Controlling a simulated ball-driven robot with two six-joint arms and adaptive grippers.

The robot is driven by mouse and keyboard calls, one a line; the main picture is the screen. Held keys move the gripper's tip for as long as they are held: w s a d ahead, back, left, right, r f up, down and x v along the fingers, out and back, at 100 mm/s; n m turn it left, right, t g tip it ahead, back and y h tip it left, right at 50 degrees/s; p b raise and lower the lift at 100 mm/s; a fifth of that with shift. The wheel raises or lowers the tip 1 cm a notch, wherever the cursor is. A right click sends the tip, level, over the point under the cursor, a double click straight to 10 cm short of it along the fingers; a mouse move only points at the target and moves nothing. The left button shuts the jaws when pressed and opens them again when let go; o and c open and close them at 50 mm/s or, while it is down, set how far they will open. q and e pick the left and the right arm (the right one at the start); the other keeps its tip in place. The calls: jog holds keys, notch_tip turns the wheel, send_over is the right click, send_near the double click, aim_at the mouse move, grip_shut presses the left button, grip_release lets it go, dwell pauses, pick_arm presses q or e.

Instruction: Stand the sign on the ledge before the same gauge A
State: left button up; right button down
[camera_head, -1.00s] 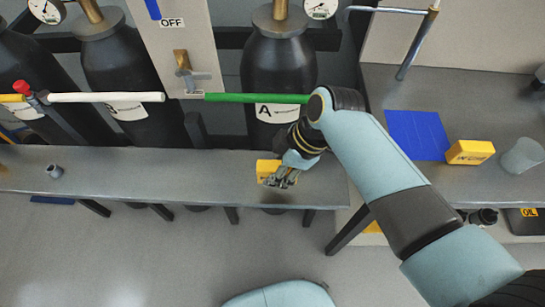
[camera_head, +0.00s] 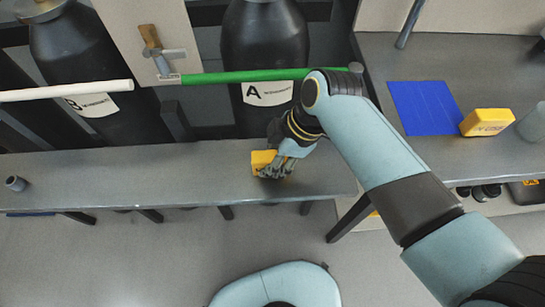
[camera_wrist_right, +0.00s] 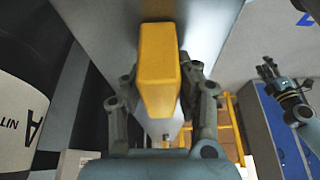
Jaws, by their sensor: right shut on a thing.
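The yellow sign (camera_head: 261,157) is at the ledge (camera_head: 130,178), below the black cylinder labelled A (camera_head: 266,94). My right gripper (camera_head: 273,172) is shut on it. In the right wrist view the sign (camera_wrist_right: 158,65) is a yellow block between the two fingers (camera_wrist_right: 162,100). I cannot tell whether its underside touches the ledge. The gauge of cylinder A is outside the head view. My left gripper (camera_wrist_right: 270,72) shows small at the right of the wrist view; its opening is unclear.
A green pipe (camera_head: 240,76) and a white pipe (camera_head: 60,91) run behind the ledge. A small grey fitting (camera_head: 16,183) stands at its left. The right bench (camera_head: 450,60) carries a blue sheet (camera_head: 424,108), another yellow block (camera_head: 487,122) and a clear cup (camera_head: 534,122).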

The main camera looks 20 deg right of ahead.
jog(key=c, duration=1.1)
grip_release()
jog(key=shift+w+f, duration=0.1)
jog(key=shift+o, duration=0.5)
jog(key=shift+d+r, duration=0.1)
jog(key=shift+r, duration=0.45)
pick_arm(q)
jog(key=shift+s+r+p, duration=0.5)
jog(key=shift+s+p, duration=0.15)
pick_arm(e)
jog(key=v, duration=1.1)
jog(key=shift+d, duration=0.1)
